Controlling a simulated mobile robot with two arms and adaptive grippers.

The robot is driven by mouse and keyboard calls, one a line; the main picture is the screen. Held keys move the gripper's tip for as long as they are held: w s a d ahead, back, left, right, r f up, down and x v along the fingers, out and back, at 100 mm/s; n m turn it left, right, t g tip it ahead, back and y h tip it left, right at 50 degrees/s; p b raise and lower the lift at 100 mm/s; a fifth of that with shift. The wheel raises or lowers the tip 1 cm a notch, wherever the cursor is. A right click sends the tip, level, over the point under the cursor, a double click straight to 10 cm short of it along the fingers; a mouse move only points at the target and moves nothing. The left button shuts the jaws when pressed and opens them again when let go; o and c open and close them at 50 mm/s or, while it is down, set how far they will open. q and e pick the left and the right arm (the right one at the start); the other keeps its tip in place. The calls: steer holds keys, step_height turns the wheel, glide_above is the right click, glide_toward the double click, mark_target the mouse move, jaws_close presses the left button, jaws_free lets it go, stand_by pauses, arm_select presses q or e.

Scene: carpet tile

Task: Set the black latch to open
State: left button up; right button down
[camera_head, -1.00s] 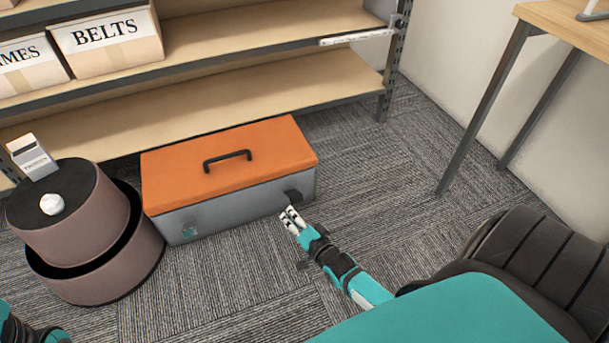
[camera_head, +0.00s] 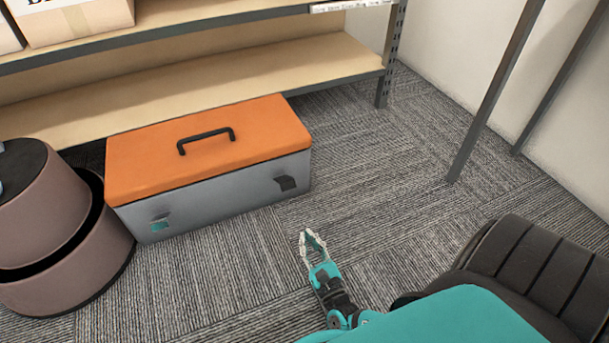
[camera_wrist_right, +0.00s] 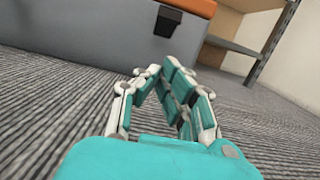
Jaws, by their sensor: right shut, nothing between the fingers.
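The grey toolbox (camera_head: 222,188) with an orange lid (camera_head: 240,140) and black handle stands on the carpet before the shelf; the lid lies flat on it. The black latch (camera_head: 286,184) is on the right part of its front face. It also shows in the right wrist view (camera_wrist_right: 167,22), near the top. A teal latch (camera_head: 160,224) is on the left part of the front. My right gripper (camera_head: 310,234) is shut and empty, apart from the box, in front of and below the black latch. Its fingertips meet in the right wrist view (camera_wrist_right: 160,72). My left gripper is not in view.
A wooden shelf (camera_head: 200,85) is behind the toolbox. Round brownish stacked containers (camera_head: 50,230) stand close to its left. Table legs (camera_head: 490,100) and a wall are at the right. The carpet (camera_head: 400,180) right of the box is clear.

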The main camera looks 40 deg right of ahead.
mark_target(284, 182)
steer(key=b+x, duration=0.3)
steer(key=x, duration=0.4)
steer(key=shift+w+f, duration=0.15)
steer(key=shift+w, duration=0.1)
steer(key=r, duration=0.1)
steer(key=w+r, duration=0.2)
steer(key=shift+w+d+r, duration=0.25)
steer(key=shift+d+r, duration=0.05)
steer(key=p, duration=0.2)
steer(key=r+g+p, duration=0.1)
steer(key=p, duration=0.1)
steer(key=shift+w+r+g, duration=0.15)
steer(key=shift+w+g, duration=0.1)
steer(key=shift+g, duration=0.05)
